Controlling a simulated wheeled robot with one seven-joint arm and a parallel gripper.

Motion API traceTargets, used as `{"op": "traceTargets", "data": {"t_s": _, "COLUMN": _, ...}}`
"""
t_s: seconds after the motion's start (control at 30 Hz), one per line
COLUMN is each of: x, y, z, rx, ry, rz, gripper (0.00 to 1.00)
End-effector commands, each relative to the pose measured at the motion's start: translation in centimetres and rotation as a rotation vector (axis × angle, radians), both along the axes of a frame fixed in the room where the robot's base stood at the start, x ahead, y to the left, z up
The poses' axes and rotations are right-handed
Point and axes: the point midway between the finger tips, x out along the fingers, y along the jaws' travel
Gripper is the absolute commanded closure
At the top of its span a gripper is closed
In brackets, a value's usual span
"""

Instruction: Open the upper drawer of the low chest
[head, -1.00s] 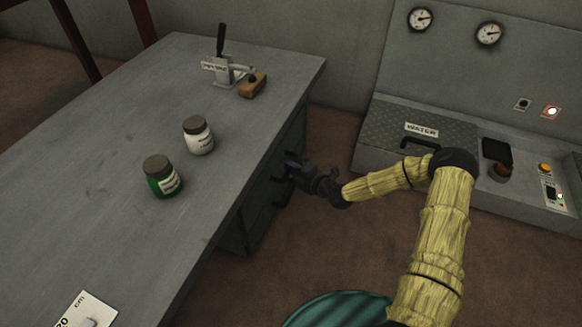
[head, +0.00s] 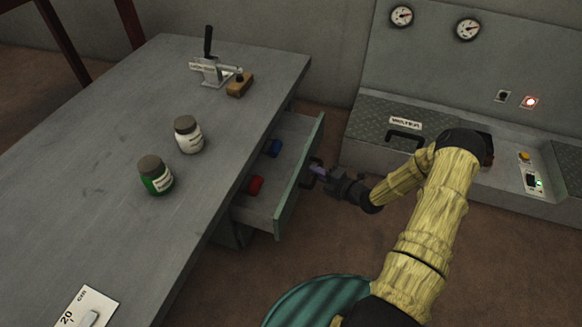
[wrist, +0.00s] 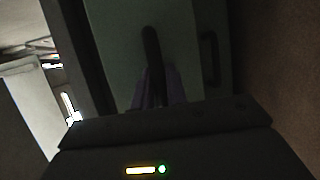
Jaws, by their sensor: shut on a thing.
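The low chest stands under the right edge of the grey table, and its upper drawer (head: 297,187) is pulled well out to the right in the head view. A blue item (head: 272,147) and a red item (head: 254,185) lie inside it. My gripper (head: 318,172) is at the drawer's front, shut on its dark handle (head: 315,163). In the wrist view the handle (wrist: 151,50) runs between my two purplish fingers (wrist: 158,88). A second dark handle (wrist: 209,58) shows to its right. The lower part of the chest is mostly hidden by the open drawer.
The table (head: 90,130) holds a green jar (head: 156,176), a white jar (head: 188,136), a clamp (head: 213,70) and a brown block (head: 239,85). A console (head: 420,110) with a hatch stands at the back right. Brown floor lies between.

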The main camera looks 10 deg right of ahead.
Motion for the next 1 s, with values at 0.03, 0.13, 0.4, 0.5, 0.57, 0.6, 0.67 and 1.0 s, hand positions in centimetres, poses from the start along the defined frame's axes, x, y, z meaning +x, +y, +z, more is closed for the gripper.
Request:
{"op": "traceTargets", "data": {"t_s": 0.03, "x": -0.8, "y": -1.6, "z": 0.1, "rx": -0.004, "ry": 0.004, "rz": -0.006, "gripper": 1.00}}
{"op": "traceTargets", "data": {"t_s": 0.13, "x": -2.0, "y": -3.9, "z": 0.1, "rx": -0.004, "ry": 0.003, "rz": -0.008, "gripper": 1.00}}
{"op": "traceTargets", "data": {"t_s": 0.4, "x": -4.4, "y": -8.2, "z": 0.0, "rx": -0.001, "ry": 0.001, "rz": -0.007, "gripper": 1.00}}
{"op": "traceTargets", "data": {"t_s": 0.5, "x": -4.9, "y": -9.0, "z": 0.0, "rx": -0.002, "ry": 0.002, "rz": -0.005, "gripper": 1.00}}
{"op": "traceTargets", "data": {"t_s": 0.57, "x": -5.0, "y": -9.3, "z": 0.0, "rx": -0.002, "ry": 0.001, "rz": -0.005, "gripper": 1.00}}
{"op": "traceTargets", "data": {"t_s": 0.6, "x": -5.1, "y": -9.5, "z": 0.0, "rx": -0.002, "ry": 0.001, "rz": -0.005, "gripper": 1.00}}
{"op": "traceTargets", "data": {"t_s": 0.67, "x": -5.2, "y": -9.6, "z": 0.0, "rx": -0.001, "ry": 0.000, "rz": -0.005, "gripper": 1.00}}
{"op": "traceTargets", "data": {"t_s": 1.0, "x": -5.2, "y": -9.7, "z": -0.1, "rx": -0.003, "ry": 0.000, "rz": -0.006, "gripper": 0.84}}
